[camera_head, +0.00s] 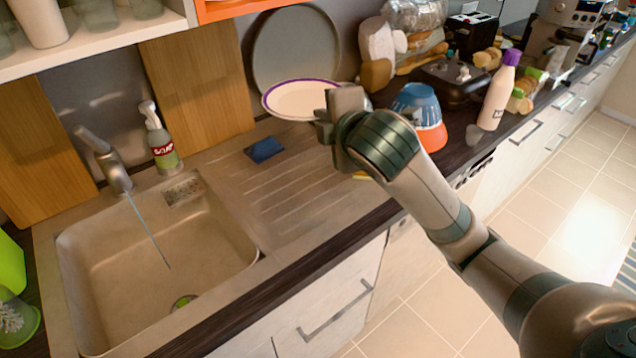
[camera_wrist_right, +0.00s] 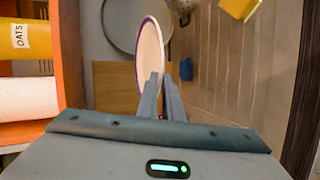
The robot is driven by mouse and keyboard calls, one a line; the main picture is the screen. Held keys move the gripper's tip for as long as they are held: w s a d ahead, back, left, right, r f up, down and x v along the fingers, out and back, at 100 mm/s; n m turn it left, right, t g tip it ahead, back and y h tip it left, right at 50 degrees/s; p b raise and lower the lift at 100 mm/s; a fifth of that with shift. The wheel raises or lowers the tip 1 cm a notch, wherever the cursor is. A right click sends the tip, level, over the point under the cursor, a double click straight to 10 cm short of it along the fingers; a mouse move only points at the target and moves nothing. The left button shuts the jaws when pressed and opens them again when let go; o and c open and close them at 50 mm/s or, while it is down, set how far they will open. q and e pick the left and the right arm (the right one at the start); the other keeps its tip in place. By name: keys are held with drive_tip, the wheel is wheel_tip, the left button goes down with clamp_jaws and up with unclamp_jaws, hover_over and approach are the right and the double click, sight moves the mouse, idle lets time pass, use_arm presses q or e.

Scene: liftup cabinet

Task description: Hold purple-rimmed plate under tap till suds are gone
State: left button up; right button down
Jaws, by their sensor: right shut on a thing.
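The purple-rimmed plate (camera_head: 298,100) is held up above the drainboard, right of the sink, and its visible face looks clean in the head view. My right gripper (camera_head: 330,118) is shut on the plate's right edge. In the right wrist view the plate (camera_wrist_right: 151,55) stands edge-on between the fingers (camera_wrist_right: 162,88). The tap (camera_head: 108,165) stands at the sink's back left, and a thin stream of water (camera_head: 148,229) runs from it into the basin (camera_head: 160,245). The plate is well to the right of the stream. My left gripper is not in view.
A soap bottle (camera_head: 160,140) stands behind the sink. A blue sponge (camera_head: 264,150) lies on the drainboard (camera_head: 290,190). Stacked bowls (camera_head: 418,105) and a white purple-capped bottle (camera_head: 499,92) stand right of my gripper. A large grey round tray (camera_head: 296,48) leans on the wall behind the plate.

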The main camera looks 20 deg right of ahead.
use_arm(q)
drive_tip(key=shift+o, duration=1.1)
use_arm(e)
drive_tip(key=n+y+p, duration=0.4)
drive_tip(key=p, duration=1)
hover_over(322, 217)
wheel_tip(322, 217, down, 17)
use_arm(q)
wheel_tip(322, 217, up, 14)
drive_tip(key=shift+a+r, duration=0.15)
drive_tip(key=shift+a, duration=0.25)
use_arm(e)
drive_tip(key=shift+w+g, duration=0.1)
drive_tip(key=shift+g, duration=0.3)
use_arm(q)
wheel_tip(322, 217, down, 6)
drive_tip(key=b, duration=0.6)
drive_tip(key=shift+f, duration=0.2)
use_arm(e)
drive_tip(key=shift+t+y, duration=0.3)
drive_tip(key=shift+t, duration=0.2)
drive_tip(key=shift+f, duration=3.8)
drive_tip(key=shift+f, duration=0.2)
